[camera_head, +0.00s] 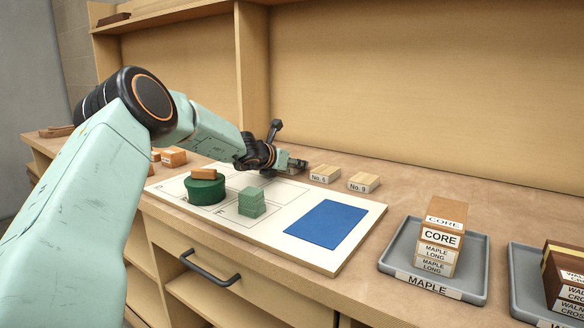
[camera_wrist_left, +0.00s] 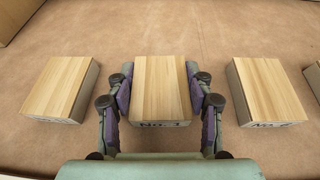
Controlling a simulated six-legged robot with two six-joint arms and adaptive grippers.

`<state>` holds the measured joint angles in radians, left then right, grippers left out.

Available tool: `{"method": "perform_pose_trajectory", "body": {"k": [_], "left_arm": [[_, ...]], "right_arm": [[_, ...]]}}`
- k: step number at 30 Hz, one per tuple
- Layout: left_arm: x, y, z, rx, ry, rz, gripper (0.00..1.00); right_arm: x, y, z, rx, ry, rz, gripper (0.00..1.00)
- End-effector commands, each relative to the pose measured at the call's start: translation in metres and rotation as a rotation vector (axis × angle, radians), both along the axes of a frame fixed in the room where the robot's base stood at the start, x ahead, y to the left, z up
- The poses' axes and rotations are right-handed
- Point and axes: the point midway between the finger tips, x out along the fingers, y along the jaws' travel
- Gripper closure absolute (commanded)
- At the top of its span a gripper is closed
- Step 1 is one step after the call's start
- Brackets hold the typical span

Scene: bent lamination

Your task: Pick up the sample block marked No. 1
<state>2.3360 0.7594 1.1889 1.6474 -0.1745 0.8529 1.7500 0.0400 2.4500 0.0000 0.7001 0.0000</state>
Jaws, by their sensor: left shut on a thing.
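The sample block No. 1 (camera_wrist_left: 161,88) is a pale wooden block with a label on its near face, in the middle of the left wrist view. My left gripper (camera_wrist_left: 161,95) is shut on it, with one finger against each side. In the head view my left gripper (camera_head: 292,164) is at the back of the bench, beyond the white board, and mostly hides the block there. I cannot tell whether the block touches the bench. My right gripper is in neither view.
Similar blocks stand left (camera_wrist_left: 60,88) and right (camera_wrist_left: 266,90) of the held one. The white board (camera_head: 290,255) carries a green round piece (camera_head: 205,193), a green stack (camera_head: 251,203) and a blue sheet (camera_head: 328,223). A grey tray (camera_head: 395,252) with labelled blocks is at right.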

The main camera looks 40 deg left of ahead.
Motion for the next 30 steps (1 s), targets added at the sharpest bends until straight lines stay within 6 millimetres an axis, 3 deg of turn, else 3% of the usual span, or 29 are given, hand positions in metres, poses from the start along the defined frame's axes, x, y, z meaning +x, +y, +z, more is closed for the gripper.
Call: {"method": "perform_pose_trajectory", "body": {"k": [8, 14, 30], "left_arm": [[0.0, 0.0, 0.004, 0.0, -0.001, 0.0, 0.8], [0.0, 0.0, 0.018, 0.0, -0.001, 0.0, 0.8], [0.0, 0.0, 0.099, 0.001, -0.001, 0.0, 0.8]], "right_arm": [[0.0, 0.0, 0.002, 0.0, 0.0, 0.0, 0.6], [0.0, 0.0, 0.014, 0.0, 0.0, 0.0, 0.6], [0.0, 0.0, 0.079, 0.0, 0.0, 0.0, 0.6]]}}
